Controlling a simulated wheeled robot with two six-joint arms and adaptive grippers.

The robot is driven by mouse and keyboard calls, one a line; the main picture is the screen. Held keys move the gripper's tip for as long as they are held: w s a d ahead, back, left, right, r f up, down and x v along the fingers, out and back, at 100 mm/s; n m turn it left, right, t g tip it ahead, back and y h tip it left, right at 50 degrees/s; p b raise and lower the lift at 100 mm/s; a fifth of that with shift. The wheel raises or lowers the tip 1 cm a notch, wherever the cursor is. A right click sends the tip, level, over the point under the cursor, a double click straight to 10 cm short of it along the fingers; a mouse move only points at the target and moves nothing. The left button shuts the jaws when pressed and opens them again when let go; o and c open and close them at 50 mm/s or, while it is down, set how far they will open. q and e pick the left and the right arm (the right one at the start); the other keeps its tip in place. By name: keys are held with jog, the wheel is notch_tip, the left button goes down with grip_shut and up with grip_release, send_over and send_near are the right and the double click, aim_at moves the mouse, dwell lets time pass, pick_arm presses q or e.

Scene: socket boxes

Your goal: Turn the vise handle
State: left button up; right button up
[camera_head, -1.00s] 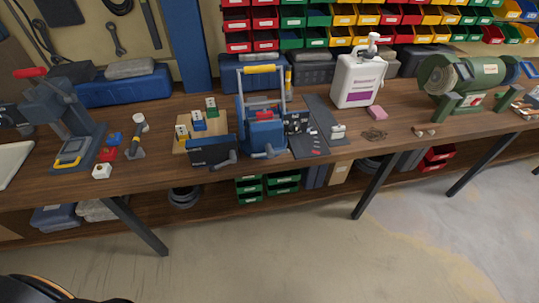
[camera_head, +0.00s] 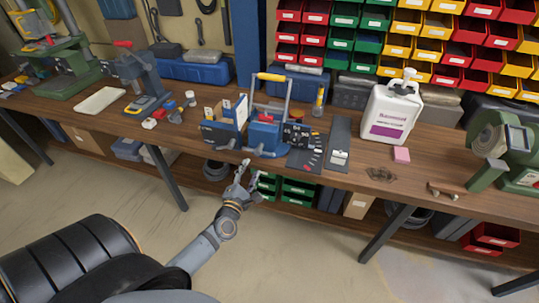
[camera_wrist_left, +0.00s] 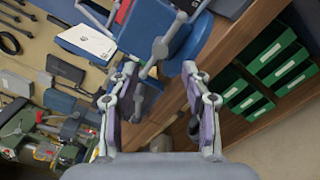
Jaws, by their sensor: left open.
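The blue vise (camera_head: 263,135) stands at the front edge of the wooden workbench. Its grey handle (camera_head: 256,151) sticks out over that edge. My left gripper (camera_head: 247,176) is just below and in front of the handle, off the bench edge. In the left wrist view the blue vise body (camera_wrist_left: 150,28) fills the top middle. The grey handle (camera_wrist_left: 160,48) runs down towards the space between my open fingers (camera_wrist_left: 160,78). The fingers look empty; I cannot tell whether one touches the handle. My right gripper is not in view.
A dark-fronted box (camera_head: 220,134) stands left of the vise. A yellow-handled carrier (camera_head: 270,77) rises behind it. A dark mat (camera_head: 338,140) and a white jug (camera_head: 387,110) are to the right. Green bins (camera_head: 297,190) sit under the bench.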

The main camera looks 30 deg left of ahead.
aim_at(257, 154)
pick_arm(q)
jog(key=x, duration=1)
jog(key=shift+s+a+f, duration=0.1)
jog(key=shift+f, duration=0.1)
jog(key=shift+w+a, duration=0.15)
jog(key=shift+w, duration=0.25)
jog(key=c, duration=0.8)
grip_shut()
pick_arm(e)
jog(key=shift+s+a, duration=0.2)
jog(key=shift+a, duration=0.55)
